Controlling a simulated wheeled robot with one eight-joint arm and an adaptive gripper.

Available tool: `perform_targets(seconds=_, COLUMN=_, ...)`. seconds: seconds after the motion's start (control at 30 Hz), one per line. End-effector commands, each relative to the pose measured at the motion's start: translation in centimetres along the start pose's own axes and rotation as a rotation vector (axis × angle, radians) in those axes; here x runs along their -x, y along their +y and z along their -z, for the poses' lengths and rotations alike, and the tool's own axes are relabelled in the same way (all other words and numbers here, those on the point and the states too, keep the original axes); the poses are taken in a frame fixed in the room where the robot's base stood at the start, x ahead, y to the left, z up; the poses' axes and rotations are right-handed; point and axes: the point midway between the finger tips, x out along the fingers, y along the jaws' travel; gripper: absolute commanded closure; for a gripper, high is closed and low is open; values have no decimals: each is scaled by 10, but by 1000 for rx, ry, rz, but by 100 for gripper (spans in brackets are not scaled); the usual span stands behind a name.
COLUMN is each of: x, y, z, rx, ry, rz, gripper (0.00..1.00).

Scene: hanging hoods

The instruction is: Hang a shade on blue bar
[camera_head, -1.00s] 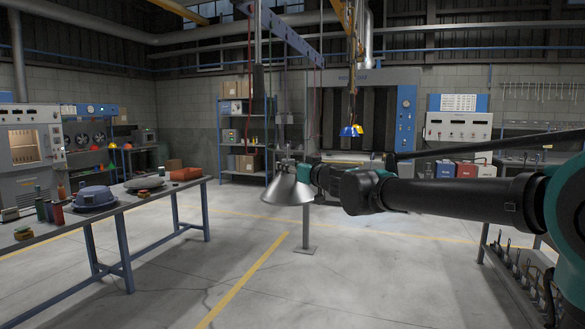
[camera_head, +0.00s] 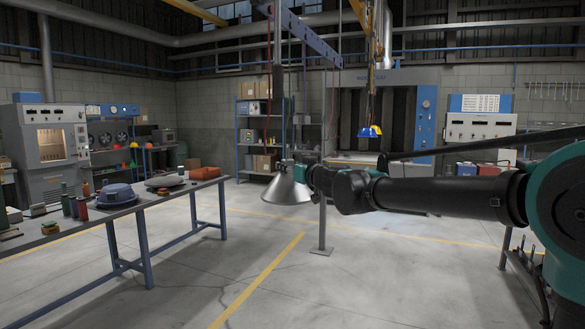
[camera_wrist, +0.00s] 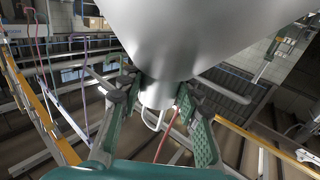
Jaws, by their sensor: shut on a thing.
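A grey metal cone shade (camera_head: 287,186) is held in front of me, narrow end up and wide mouth down, above the floor. My gripper (camera_head: 303,168) is shut on its narrow neck. In the wrist view the green fingers of my gripper (camera_wrist: 158,98) close on both sides of the neck of the shade (camera_wrist: 190,40), and a wire loop shows at its end. A blue-violet overhead bar (camera_head: 305,34) with holes runs above and behind the shade, and the shade is apart from it.
A workbench (camera_head: 150,207) with a blue hood (camera_head: 115,195) and several small items stands at left. A thin post (camera_head: 322,215) stands behind the shade. The middle floor is open.

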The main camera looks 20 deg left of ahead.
Motion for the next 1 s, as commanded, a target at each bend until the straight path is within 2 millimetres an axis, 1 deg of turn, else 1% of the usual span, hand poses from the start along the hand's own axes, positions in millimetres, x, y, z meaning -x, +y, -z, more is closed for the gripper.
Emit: perform_targets(seconds=1.0, x=-5, y=-6, z=0, rx=0, ry=0, rz=-1, gripper=100)
